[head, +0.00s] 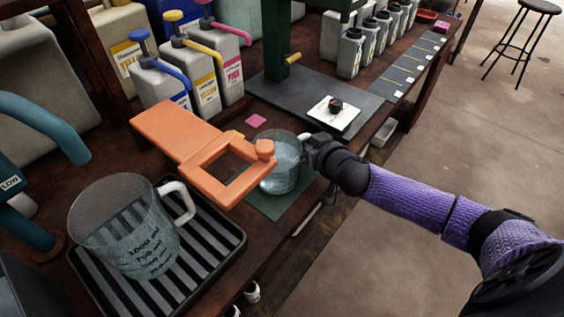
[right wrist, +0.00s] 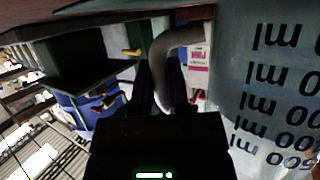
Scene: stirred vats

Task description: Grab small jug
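The small jug (head: 281,172) is clear with a bluish tint and stands on a dark green mat at the table's front edge, partly hidden by an orange frame. My right gripper (head: 310,150) is at its right side, where the handle is. In the right wrist view the jug's wall with black ml marks (right wrist: 270,80) fills the right side. Its grey handle (right wrist: 178,42) runs down between my dark fingers (right wrist: 163,88), which look closed on it. A larger clear jug (head: 130,230) with a pale handle stands on a black ribbed tray at the left. My left gripper is out of view.
An orange flat piece with a square opening (head: 190,150) reaches close to the small jug's left side. Pump bottles (head: 205,75) stand behind. A white scale (head: 333,114) with a dark object is to the right on a dark plate. Floor (head: 430,150) lies open beyond the table.

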